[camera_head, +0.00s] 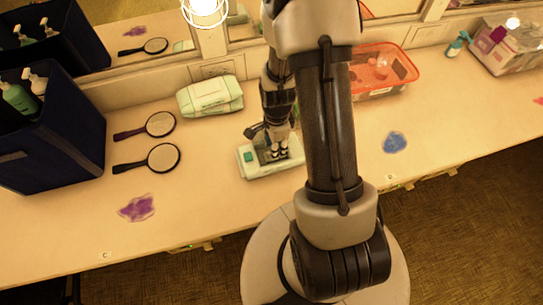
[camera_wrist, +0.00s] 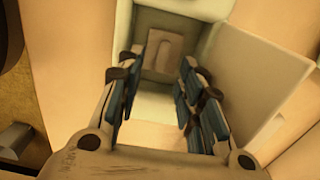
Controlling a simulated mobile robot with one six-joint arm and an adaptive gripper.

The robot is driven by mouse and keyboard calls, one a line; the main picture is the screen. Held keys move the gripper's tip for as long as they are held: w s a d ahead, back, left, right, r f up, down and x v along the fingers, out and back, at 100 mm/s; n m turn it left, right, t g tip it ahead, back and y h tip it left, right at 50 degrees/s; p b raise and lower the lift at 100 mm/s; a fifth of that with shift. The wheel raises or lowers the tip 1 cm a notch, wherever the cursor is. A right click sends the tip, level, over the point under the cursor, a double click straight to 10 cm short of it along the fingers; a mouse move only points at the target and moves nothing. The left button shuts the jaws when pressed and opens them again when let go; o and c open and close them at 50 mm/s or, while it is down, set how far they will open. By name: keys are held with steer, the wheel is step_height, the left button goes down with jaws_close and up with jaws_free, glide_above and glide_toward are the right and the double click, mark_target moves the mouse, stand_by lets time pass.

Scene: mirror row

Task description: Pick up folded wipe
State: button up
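A white container (camera_head: 284,170) with a green patch on it lies on the counter under my gripper (camera_head: 277,153). In the wrist view, my gripper (camera_wrist: 158,105) points down into or over this pale container (camera_wrist: 210,8), with its fingers apart and an empty gap between them. A pale flap or lid (camera_wrist: 262,75) stands out to the right. My fingers hide part of the container in both views.
A green-white pack (camera_head: 211,96) lies behind. Two hand mirrors (camera_head: 163,157) and a purple stain (camera_head: 138,208) are left, near a dark blue bin (camera_head: 60,130) with bottles. An orange basket (camera_head: 385,70) and blue stain (camera_head: 396,142) are right.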

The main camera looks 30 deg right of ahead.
steer(key=shift+f, duration=0.9)
steer(key=shift+r, duration=0.1)
jaws_close()
steer(key=shift+r, duration=0.1)
step_height(320, 180, up, 20)
steer(key=p, duration=0.6)
